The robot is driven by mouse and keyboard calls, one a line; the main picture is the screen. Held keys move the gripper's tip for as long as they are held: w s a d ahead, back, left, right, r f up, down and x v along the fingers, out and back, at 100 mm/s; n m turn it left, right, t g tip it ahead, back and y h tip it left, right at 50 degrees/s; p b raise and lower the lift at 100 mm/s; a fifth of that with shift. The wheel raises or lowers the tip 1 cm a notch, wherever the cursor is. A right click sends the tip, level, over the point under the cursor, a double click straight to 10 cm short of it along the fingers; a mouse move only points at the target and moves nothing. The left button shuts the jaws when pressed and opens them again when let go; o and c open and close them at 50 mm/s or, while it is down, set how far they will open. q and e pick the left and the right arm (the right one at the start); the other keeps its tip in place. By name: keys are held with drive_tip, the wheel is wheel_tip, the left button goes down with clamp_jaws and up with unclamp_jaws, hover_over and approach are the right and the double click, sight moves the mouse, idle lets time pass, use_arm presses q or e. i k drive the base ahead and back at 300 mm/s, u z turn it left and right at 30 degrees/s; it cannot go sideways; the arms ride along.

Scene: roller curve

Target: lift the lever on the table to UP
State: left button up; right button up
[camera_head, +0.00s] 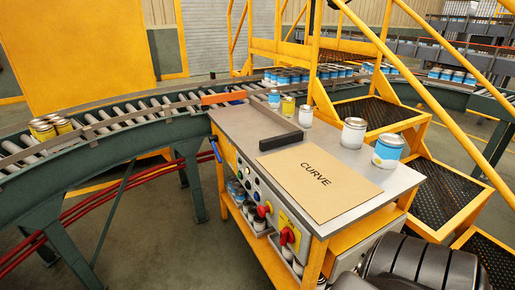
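The metal-topped table (235,122) stands in the middle, with a control panel on its front-left side. A small blue handle (215,150) sticks out at the table's left edge, slanting. A red rotary handle (288,236) sits on a yellow plate low on the panel, and a red knob (263,211) is left of it. I cannot tell for sure which of these is the lever, and no UP marking is readable. Neither of my grippers is in view.
A brown board (317,182) marked CURVE lies on the table beside a dark bar (281,141). Several cans, including a blue-and-white one (388,152), stand along the far and right edges. A roller conveyor (140,113) curves behind. Yellow steps (455,180) stand at right.

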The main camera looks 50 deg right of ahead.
sight(212, 139)
drive_tip(key=z, duration=0.5)
drive_tip(key=i, duration=2.35)
drive_tip(key=z, duration=0.05)
